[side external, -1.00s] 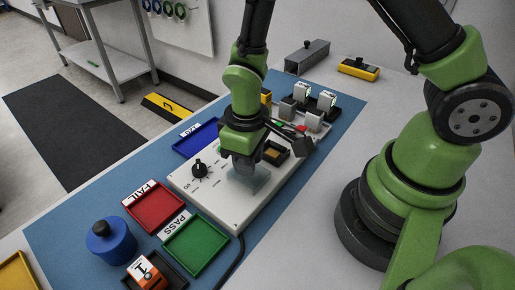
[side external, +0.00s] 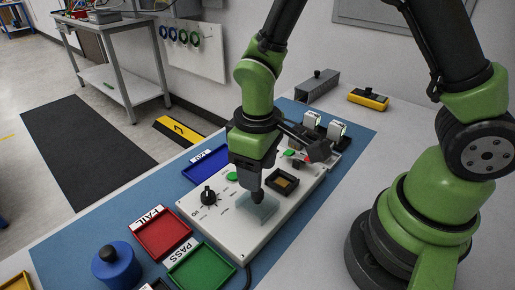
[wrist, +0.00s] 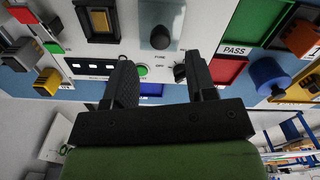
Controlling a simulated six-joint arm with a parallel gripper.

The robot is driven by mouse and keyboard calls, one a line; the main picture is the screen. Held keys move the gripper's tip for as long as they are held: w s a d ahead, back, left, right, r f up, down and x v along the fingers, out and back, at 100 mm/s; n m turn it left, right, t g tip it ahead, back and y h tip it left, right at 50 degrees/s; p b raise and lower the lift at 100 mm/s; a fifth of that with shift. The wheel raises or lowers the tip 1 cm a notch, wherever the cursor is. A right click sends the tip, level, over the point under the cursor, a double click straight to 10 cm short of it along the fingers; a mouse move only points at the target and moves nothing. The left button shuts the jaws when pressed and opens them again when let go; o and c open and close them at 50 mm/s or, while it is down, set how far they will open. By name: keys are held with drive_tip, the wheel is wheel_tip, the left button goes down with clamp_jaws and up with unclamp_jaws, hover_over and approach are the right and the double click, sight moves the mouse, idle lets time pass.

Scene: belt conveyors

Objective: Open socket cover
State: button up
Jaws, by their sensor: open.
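The white test box (side external: 235,215) lies on the blue mat. On it is a clear, pale cover (side external: 265,213) with a dark knob (side external: 257,196); in the wrist view the knob (wrist: 160,38) stands on a grey, see-through plate. A dark-framed socket (side external: 283,183) with a gold inside is beside it, also in the wrist view (wrist: 99,20). My gripper (side external: 255,172) is just above the knob and pointing down. In the wrist view its two fingers (wrist: 160,75) are apart with nothing between them. The exact gap to the knob is unclear.
A black dial (side external: 208,196) and green button (side external: 232,176) share the box top. A red FAIL tray (side external: 162,233), green PASS tray (side external: 200,268) and blue tray (side external: 206,164) lie around it. A blue cylinder (side external: 117,267) stands at the front left.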

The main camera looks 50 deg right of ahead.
wheel_tip(320, 180, up, 5)
drive_tip(key=shift+f, duration=0.1)
idle(0.3)
drive_tip(key=s+d+r+m+t+y, duration=0.1)
drive_tip(key=s+d+r+m+t, duration=0.1)
drive_tip(key=s+r, duration=0.3)
drive_tip(key=s+d+r+m+t+y, duration=0.1)
drive_tip(key=s+d+r+m+t, duration=0.2)
drive_tip(key=r, duration=0.7)
drive_tip(key=s+m+t, duration=0.2)
drive_tip(key=s, duration=0.1)
drive_tip(key=shift+d, duration=0.15)
